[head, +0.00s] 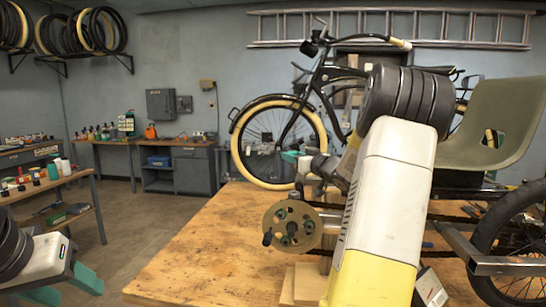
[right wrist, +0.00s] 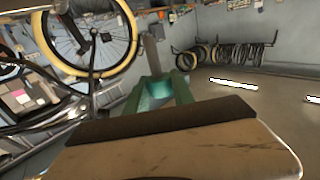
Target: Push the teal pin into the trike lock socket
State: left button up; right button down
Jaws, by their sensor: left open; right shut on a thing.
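My right gripper (right wrist: 156,98) has green-teal fingers and is shut on the teal pin (right wrist: 155,90), seen between them in the right wrist view. In the head view my right gripper (head: 291,157) is small, above the bench and partly hidden by my own arm. A brass disc with several round holes (head: 270,218) stands at the near side of the trike frame, below that gripper and apart from it. I cannot tell for sure which part is the lock socket. My left gripper (head: 72,289) is open and empty at the lower left, away from the trike.
The wooden bench (head: 200,245) is bare on its left part. A wooden block (head: 303,284) lies under the disc. The trike's black wheel (head: 512,245) and olive seat (head: 495,125) are at right. A bicycle (head: 277,140) stands behind.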

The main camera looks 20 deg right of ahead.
jog(key=shift+s+d+r, duration=0.1)
jog(key=shift+s+d, duration=0.05)
jog(key=shift+d, duration=0.2)
jog(key=shift+s, duration=0.15)
jog(key=shift+f, duration=2.95)
jog(key=shift+f, duration=2.2)
jog(key=c, duration=1)
grip_release()
jog(key=shift+s, duration=0.1)
